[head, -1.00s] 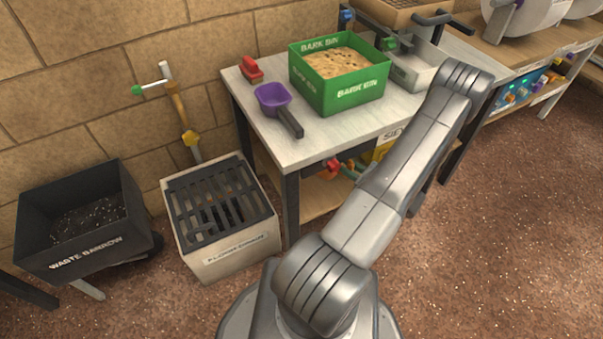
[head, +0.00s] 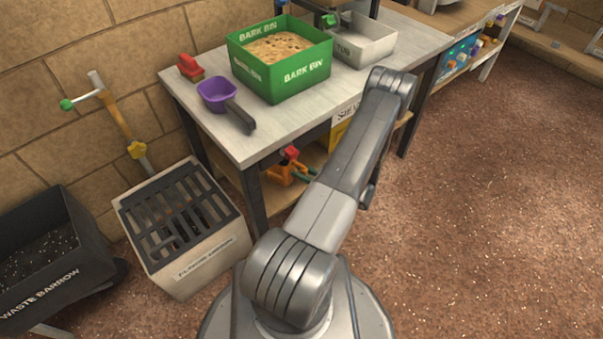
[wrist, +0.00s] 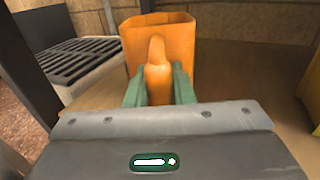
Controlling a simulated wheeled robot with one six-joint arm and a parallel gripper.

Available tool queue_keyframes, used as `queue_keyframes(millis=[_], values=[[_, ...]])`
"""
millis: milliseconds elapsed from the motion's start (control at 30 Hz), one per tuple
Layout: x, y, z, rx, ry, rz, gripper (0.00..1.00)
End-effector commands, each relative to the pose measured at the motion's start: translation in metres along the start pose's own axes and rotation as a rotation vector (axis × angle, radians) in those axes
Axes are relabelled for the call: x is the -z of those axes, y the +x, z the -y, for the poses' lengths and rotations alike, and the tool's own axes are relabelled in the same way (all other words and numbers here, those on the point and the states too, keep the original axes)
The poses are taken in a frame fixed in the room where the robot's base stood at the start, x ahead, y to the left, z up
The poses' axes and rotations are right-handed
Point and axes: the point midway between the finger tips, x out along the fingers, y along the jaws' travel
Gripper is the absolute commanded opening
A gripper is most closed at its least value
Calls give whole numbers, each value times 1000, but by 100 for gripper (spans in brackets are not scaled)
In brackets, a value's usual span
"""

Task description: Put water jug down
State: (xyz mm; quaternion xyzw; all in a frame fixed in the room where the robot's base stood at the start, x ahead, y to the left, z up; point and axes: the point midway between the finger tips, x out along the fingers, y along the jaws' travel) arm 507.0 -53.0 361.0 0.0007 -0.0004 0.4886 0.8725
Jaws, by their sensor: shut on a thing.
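The water jug is an orange open-topped vessel (wrist: 182,45) with a handle facing me in the wrist view. My gripper (wrist: 159,88) has its green fingers shut around that handle. The jug looks upright, above or on a wooden shelf (wrist: 225,85); I cannot tell whether its base touches. In the head view an orange shape (head: 277,174), which looks like the jug, shows under the table by the lower shelf. Green parts beside it look like my gripper's fingers. My arm partly hides this area.
A slatted floor drain box (head: 205,262) stands left of the table (head: 212,118). The tabletop holds a green bark bin (head: 300,72), a purple scoop (head: 217,95), a red object (head: 190,67) and a grey tub (head: 365,47). A waste barrow (head: 75,265) is far left.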

Motion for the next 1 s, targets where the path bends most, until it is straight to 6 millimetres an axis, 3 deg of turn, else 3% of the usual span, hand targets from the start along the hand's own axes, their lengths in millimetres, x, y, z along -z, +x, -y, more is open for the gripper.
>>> queue_keyframes(millis=[233,267,367,767,1000], values=[[4,0,0,0,0,0,0],[3,0,0,0,0,0,25],[2,0,0,0,0,0,43],[-4,0,0,0,-1,0,43],[-3,-47,2,6,-1,0,43]])
